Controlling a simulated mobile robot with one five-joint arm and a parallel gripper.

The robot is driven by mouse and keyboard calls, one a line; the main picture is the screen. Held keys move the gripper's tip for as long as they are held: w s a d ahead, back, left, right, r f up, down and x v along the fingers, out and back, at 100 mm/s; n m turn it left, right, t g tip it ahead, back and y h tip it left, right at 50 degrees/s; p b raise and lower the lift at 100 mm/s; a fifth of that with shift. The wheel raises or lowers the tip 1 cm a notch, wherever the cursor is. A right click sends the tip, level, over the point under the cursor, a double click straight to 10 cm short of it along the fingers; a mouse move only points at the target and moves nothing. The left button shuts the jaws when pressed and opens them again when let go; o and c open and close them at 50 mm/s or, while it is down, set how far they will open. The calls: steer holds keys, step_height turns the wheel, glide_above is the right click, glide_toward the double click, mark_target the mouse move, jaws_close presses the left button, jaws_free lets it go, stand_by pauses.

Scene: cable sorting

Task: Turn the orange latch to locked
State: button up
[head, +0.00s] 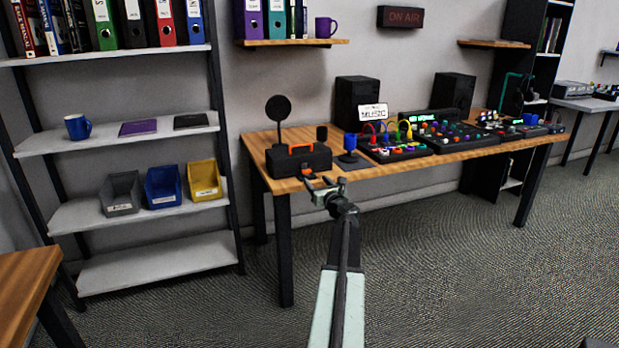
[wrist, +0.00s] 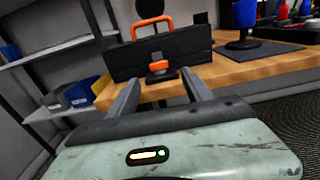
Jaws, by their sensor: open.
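A black case (head: 290,163) with an orange carry handle (wrist: 152,27) stands on the wooden desk near its left end. The orange latch (wrist: 158,66) is on the middle of the case's front face, below the handle. It also shows small in the head view (head: 308,171), close to my gripper. My gripper (wrist: 160,84) is open and empty, its two dark fingers pointing at the case's front. In the wrist view the latch lies between and just beyond the fingertips, seemingly apart from them. The exact gap and the latch's turn are hard to tell.
The desk (head: 478,155) holds a blue microphone (head: 349,146) on a dark mat, a round black disc on a stand (head: 279,110), and mixers (head: 395,148) to the right. A shelf unit (head: 150,261) with bins stands left. Carpet in front is clear.

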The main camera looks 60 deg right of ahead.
mark_target(307, 171)
steer(key=x, duration=0.8)
steer(key=shift+w+a, duration=0.1)
jaws_close()
